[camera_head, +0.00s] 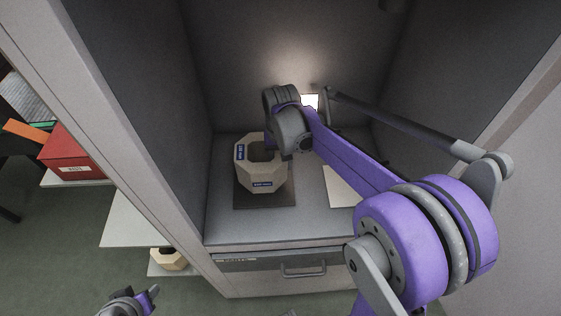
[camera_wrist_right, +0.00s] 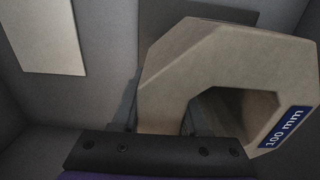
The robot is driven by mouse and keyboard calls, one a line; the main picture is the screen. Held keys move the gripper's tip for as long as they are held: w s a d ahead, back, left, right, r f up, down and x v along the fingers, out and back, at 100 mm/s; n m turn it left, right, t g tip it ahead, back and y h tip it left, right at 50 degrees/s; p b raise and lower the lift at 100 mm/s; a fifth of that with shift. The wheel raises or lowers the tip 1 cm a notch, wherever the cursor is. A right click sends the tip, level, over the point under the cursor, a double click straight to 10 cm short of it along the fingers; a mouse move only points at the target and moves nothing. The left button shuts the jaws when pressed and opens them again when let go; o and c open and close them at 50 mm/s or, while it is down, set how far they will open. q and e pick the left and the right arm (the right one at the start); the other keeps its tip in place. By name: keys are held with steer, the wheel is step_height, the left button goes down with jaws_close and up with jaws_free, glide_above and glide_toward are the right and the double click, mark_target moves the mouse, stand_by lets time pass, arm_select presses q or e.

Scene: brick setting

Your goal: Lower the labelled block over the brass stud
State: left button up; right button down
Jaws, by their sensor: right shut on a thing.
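The labelled block (camera_head: 262,184) is a beige, many-sided ring with a wide central opening and blue labels. It is over a dark square plate (camera_head: 246,202) in the grey bay; I cannot tell whether it touches the plate. In the right wrist view the block (camera_wrist_right: 190,60) fills the middle and right, with a "100 mm" label. My right gripper (camera_wrist_right: 158,118) is shut on the block's wall, one finger on each side of it. No brass stud shows. My left gripper (camera_head: 137,300) is at the bottom left, outside the bay, away from the block; its jaw opening is unclear.
Grey walls enclose the bay closely. A pale flat panel (camera_head: 341,184) lies right of the plate. A drawer with a handle (camera_head: 303,270) is below. Outside left are a red box (camera_head: 72,150), a white shelf (camera_head: 127,221) and another beige ring-shaped block (camera_head: 167,260).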

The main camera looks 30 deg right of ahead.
steer(key=shift+f+b, duration=0.9)
steer(key=shift+f, duration=0.5)
steer(key=shift+r, duration=0.15)
